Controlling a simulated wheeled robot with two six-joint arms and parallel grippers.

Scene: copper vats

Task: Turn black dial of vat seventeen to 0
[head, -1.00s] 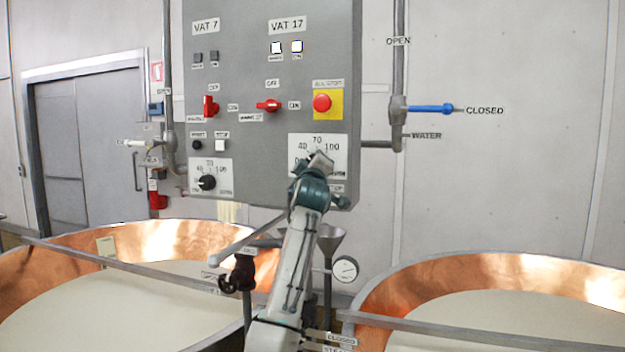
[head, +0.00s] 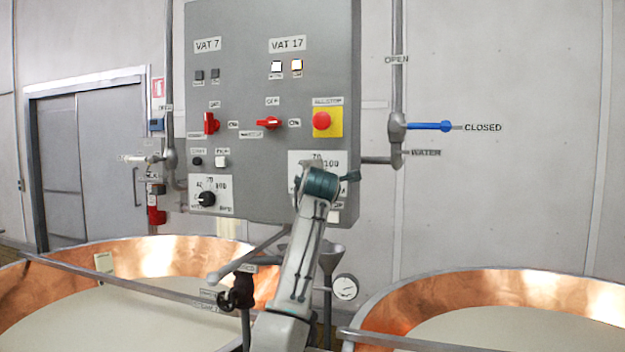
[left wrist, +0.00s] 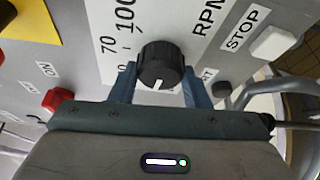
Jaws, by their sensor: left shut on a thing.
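The black dial of vat 17 (left wrist: 160,62) sits on its white scale plate (head: 335,160), low on the right of the grey panel. In the head view my left gripper (head: 316,172) covers the dial. In the left wrist view its two blue fingers (left wrist: 159,72) are shut on the dial, one on each side. The dial's white mark points toward the bottom of that view, slightly left. The 70, 100 and RPM labels show there; 0 cannot be read. My right gripper is not in view.
A white STOP button (left wrist: 273,43) and a dark button (left wrist: 221,89) are close beside the dial. Above the plate are a red stop button (head: 321,120) and a red switch (head: 268,123). Vat 7's dial (head: 207,198) is left. Copper vats (head: 470,290) stand below.

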